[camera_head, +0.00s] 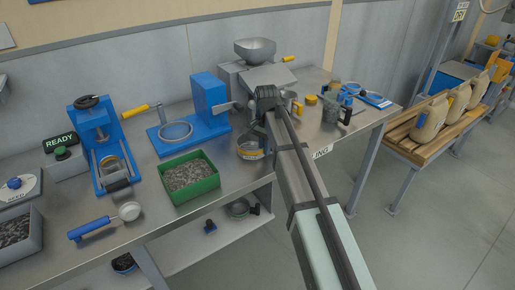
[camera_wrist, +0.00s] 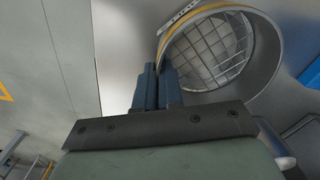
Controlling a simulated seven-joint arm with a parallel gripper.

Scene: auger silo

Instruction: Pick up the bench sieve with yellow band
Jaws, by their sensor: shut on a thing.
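The bench sieve with yellow band (camera_head: 249,152) is a round metal ring near the front edge of the bench, just left of my arm. In the wrist view the sieve (camera_wrist: 262,72) shows at the upper right, with its wire mesh and a yellow stripe along the rim. My gripper (camera_wrist: 160,72) is shut on the sieve's wall, with the dark fingers close together at its left side. In the head view my arm hides the fingers and part of the sieve. I cannot tell whether the sieve touches the bench.
A green tray of dark grains (camera_head: 191,178) stands left of the sieve. A blue stand (camera_head: 209,104) and a hopper machine (camera_head: 255,68) are behind. A wooden bench with sacks (camera_head: 430,120) stands farther right.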

